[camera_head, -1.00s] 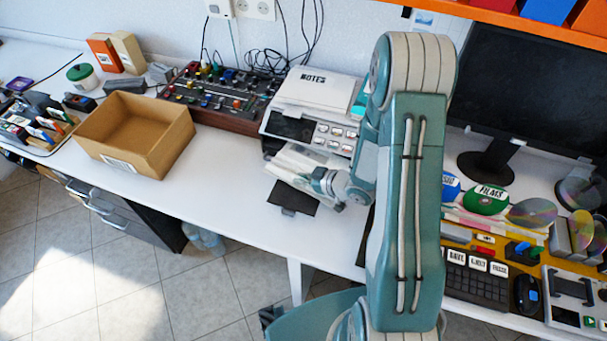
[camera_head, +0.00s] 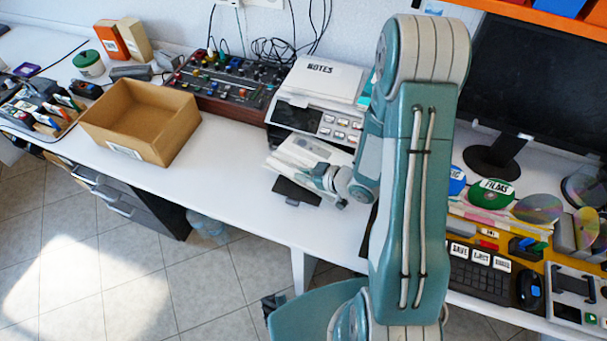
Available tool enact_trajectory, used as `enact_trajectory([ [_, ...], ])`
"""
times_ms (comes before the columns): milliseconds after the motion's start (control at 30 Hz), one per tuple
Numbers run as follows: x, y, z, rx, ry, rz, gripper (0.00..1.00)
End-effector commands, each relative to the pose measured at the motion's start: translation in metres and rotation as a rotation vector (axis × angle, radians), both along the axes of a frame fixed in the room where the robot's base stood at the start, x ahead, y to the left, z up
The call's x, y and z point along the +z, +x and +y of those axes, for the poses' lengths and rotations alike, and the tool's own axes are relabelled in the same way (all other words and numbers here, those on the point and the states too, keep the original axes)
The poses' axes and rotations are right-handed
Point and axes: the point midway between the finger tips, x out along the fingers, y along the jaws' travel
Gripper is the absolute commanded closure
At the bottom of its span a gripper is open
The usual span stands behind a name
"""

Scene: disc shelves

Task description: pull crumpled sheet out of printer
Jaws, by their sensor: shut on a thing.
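The white printer (camera_head: 322,118) stands against the wall in the middle of the desk, with a stack marked NOTES (camera_head: 328,76) on top. A crumpled white sheet (camera_head: 296,154) shows at the printer's front, over its dark output tray (camera_head: 297,191). Whether its far end is still inside the printer cannot be told. My gripper (camera_head: 318,172) is at the sheet's right side and shut on it. The fingertips are small and partly hidden by the sheet and my wrist.
An empty cardboard box (camera_head: 140,118) stands left of the printer. A mixing console (camera_head: 226,85) is behind it. A monitor (camera_head: 535,85) and a keyboard (camera_head: 478,275) are at right. The desk between box and printer is clear.

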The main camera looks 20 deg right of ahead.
Motion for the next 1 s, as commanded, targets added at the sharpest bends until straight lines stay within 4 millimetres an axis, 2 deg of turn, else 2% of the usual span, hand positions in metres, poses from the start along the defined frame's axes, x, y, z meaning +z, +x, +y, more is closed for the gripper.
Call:
enact_trajectory([
  [800,0.054,-0.013,0.009,0.0,0.001,-0.002,1.0],
  [1000,0.06,-0.014,0.01,0.0,0.001,-0.001,1.0],
])
